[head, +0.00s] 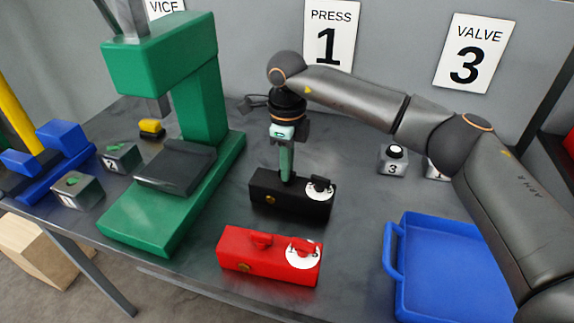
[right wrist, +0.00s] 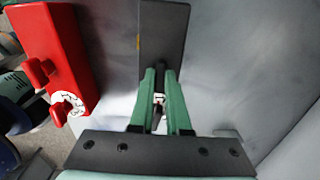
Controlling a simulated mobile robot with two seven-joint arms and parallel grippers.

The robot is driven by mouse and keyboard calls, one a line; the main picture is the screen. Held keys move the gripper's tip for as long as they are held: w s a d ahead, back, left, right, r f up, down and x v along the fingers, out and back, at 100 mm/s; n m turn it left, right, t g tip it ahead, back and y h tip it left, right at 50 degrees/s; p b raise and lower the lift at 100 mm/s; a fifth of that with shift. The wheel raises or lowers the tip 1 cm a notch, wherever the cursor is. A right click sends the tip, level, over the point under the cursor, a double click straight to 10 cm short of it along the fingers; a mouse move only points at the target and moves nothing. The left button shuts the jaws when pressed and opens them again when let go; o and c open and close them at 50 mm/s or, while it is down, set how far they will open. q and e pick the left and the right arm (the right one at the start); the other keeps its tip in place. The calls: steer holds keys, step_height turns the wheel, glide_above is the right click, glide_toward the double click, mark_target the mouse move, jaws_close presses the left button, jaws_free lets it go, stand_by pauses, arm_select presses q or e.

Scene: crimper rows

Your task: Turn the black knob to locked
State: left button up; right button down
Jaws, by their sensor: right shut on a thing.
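The black box (head: 302,206) stands on the grey table behind the red box. A white dial (head: 321,189) with a dark pointer sits on its right end; I cannot read its marks. The fingers mostly hide the knob. In the right wrist view, the fingers (right wrist: 160,90) meet over the black box (right wrist: 163,38), and a bit of white dial shows between them. My left gripper is not in view.
A red box (head: 268,262) with a red knob (head: 261,240) and white dial stands close in front. A green press (head: 165,190) stands left. A blue tray (head: 392,290) lies right, under my right arm. Small numbered blocks (head: 393,168) stand behind the tray.

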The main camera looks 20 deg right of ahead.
steer(key=c, duration=0.9)
jaws_free()
step_height(320, 180, up, 13)
steer(key=shift+f+b, duration=0.2)
steer(key=shift+b, duration=0.1)
